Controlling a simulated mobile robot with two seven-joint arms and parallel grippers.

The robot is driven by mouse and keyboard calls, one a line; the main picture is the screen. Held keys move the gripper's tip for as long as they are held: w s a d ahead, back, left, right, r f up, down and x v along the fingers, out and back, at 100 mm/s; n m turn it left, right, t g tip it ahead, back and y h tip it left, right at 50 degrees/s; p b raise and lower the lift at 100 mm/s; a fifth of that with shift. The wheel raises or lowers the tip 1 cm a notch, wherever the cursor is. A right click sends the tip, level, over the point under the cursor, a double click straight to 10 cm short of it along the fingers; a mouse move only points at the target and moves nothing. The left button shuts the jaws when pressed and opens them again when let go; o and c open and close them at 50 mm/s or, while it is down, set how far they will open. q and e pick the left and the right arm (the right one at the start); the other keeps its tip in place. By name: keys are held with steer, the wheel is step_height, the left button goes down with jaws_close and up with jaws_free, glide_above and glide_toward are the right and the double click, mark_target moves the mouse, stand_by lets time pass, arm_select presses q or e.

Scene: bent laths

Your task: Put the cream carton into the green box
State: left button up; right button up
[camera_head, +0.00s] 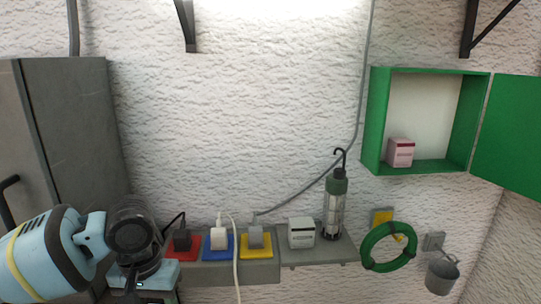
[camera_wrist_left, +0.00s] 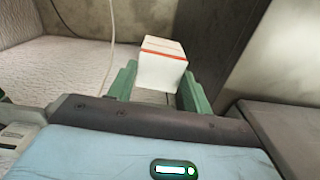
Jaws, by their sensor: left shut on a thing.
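My left gripper (camera_wrist_left: 158,80) is shut on a pale cream carton (camera_wrist_left: 163,66) with an orange-red band, which stands up between the two green fingers in the left wrist view. In the head view my left arm is at the lower left, and its wrist hides the held carton. The green box (camera_head: 376,120) is fixed on the wall at the upper right, its door (camera_head: 510,135) open to the right. A pinkish carton (camera_head: 400,153) with a red band stands inside on the box's floor, left of its middle. My right gripper is not in view.
A green hose coil (camera_head: 388,247) and a bucket (camera_head: 442,274) hang right. A grey cabinet (camera_head: 75,130) stands left.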

arm_select(q)
steer(key=s+f, duration=0.3)
steer(key=f, duration=0.1)
steer(key=shift+s+f, duration=0.4)
stand_by(1.9)
